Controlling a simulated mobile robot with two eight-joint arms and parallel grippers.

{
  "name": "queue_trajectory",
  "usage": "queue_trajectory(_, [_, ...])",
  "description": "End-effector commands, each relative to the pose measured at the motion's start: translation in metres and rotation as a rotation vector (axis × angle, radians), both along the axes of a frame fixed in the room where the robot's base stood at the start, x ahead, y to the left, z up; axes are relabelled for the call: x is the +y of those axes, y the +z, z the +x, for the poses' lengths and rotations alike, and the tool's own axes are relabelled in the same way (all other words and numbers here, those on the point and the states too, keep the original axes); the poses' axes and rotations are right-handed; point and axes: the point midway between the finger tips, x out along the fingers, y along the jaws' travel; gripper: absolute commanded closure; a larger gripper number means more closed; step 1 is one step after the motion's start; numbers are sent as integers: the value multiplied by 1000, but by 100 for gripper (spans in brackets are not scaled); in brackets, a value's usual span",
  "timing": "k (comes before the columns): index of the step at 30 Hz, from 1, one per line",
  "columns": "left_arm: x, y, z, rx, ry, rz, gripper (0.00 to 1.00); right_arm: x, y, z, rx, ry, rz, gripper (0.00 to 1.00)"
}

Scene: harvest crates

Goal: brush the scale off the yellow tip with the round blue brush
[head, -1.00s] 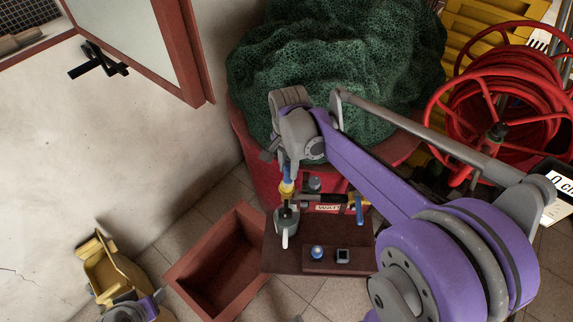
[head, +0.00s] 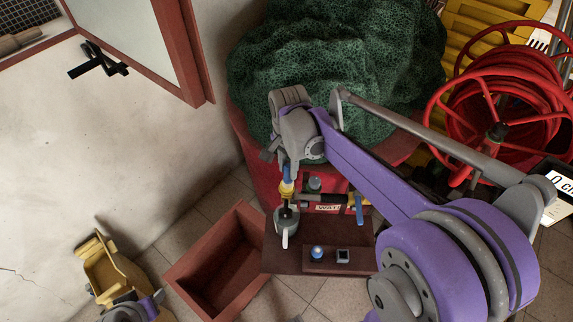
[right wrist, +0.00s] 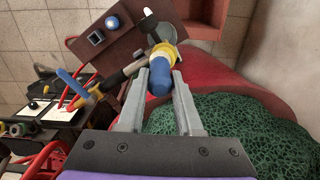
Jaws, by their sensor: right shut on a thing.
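My right gripper (right wrist: 160,72) is shut on the round blue brush (right wrist: 158,80), whose blue handle shows between the fingertips. It also shows in the head view (head: 287,172), below my wrist. A yellow tip (right wrist: 166,52) lies just beyond the handle, at the end of a dark lance (right wrist: 122,75) with a blue lever. I cannot tell whether brush and tip touch, and I see no scale clearly; the bristles are not clear. In the head view, the yellow tip (head: 287,188) is above a grey cup (head: 280,227). My left gripper (head: 125,299) is partly visible at bottom left, its fingers unclear.
The cup stands on a brown board (head: 283,262) beside a small block (head: 328,263) with a round blue piece and a square piece. An empty-looking reddish crate (head: 190,273) is left of it. Green netting (head: 320,60) and a red hose reel (head: 500,95) lie behind.

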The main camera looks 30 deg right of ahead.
Motion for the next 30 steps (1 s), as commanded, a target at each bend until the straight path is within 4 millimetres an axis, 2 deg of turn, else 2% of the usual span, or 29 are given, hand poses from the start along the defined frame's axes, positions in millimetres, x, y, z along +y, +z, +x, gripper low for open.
queue_trajectory(15, [0, 0, 0, 0, 0, 0, 47, 1, 0, 16, 0, 0, 0, 100])
queue_trajectory(30, [0, 1, 0, 0, 0, 0, 47, 0, 2, 0, 1, 0, 0, 100])
